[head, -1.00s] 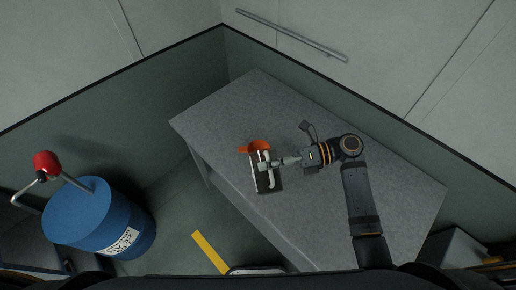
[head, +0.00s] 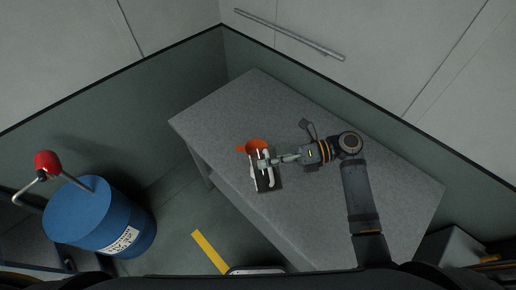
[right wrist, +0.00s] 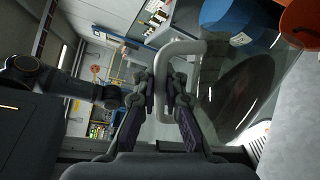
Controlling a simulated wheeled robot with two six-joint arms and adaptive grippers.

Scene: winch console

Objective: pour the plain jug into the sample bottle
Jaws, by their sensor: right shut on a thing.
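The plain jug (right wrist: 230,75) is clear, with a pale handle and something dark inside. My right gripper (right wrist: 165,105) is shut on the handle. In the head view my right gripper (head: 287,158) reaches in from the right to the jug (head: 264,173), over the table's left part. An orange funnel-like piece (head: 256,146) sits just behind the jug. Its orange edge also shows at the top right of the right wrist view (right wrist: 300,22). I cannot make out the sample bottle. A dark arm, probably my left, shows in the right wrist view; its gripper end (right wrist: 108,97) is too small to read.
The grey table (head: 340,195) is bare on its right side. A blue drum (head: 100,215) with a red-knobbed pump (head: 46,160) stands on the floor at left.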

